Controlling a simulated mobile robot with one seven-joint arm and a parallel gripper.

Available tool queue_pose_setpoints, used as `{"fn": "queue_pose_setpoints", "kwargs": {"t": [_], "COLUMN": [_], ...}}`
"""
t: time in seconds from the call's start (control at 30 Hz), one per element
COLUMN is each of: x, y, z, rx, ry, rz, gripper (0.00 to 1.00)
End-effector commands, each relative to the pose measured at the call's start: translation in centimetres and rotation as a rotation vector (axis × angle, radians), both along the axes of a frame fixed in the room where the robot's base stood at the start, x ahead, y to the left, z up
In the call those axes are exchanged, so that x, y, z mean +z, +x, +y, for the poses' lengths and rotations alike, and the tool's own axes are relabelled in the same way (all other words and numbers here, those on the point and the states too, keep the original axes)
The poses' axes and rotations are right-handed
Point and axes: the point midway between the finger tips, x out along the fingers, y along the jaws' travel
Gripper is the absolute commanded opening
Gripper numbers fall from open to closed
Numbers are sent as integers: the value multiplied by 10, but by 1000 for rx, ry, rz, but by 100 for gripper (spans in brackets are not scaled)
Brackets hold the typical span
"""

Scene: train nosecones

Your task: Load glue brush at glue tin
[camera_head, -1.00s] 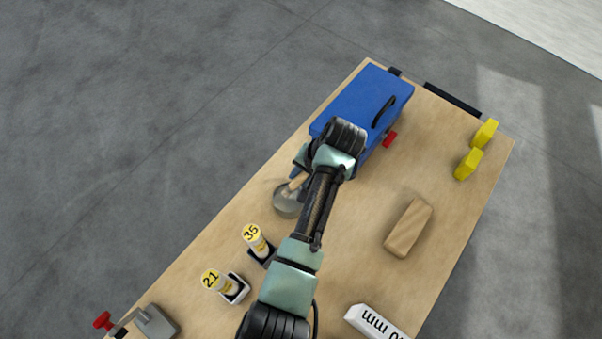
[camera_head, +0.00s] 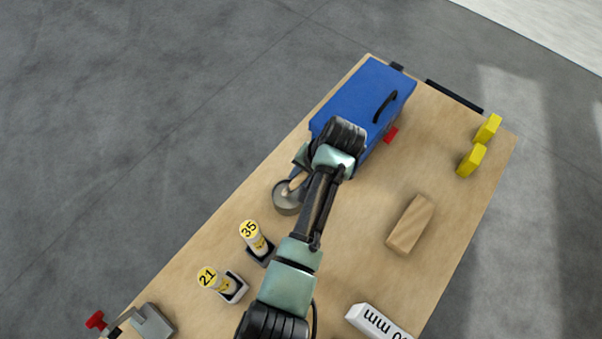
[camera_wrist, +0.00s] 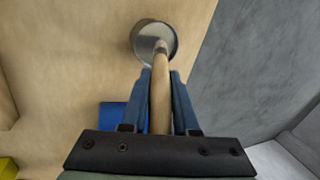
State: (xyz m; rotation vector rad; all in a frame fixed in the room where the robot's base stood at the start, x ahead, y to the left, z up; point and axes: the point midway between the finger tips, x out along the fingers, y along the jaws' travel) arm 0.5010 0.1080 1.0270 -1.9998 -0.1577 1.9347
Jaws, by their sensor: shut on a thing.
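The glue tin (camera_head: 286,199) is a round grey metal tin on the wooden bench, just left of my forearm in the head view. It also shows at the top of the wrist view (camera_wrist: 141,45). The glue brush has a pale wooden handle (camera_wrist: 160,95). My gripper (camera_wrist: 161,80) is shut on this handle between its two blue fingers. The brush's far end reaches over and into the tin's opening; its bristles cannot be made out. In the head view the handle (camera_head: 298,181) shows tilted at the tin, and my arm hides most of my gripper.
A blue box (camera_head: 362,100) with a black handle stands behind the tin. Two bottles, 35 (camera_head: 257,240) and 21 (camera_head: 218,281), stand in holders in front of it. A wooden block (camera_head: 410,225), a white block (camera_head: 376,322) and yellow pieces (camera_head: 471,160) lie right. Bare bench separates them.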

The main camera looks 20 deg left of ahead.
Motion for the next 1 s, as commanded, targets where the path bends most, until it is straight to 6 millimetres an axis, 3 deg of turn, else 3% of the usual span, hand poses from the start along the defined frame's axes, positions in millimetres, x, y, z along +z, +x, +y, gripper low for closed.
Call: {"fn": "queue_pose_setpoints", "kwargs": {"t": [1.0], "x": [-13], "y": [0], "z": [0], "rx": [0], "ry": [0], "rz": [0], "gripper": [0]}}
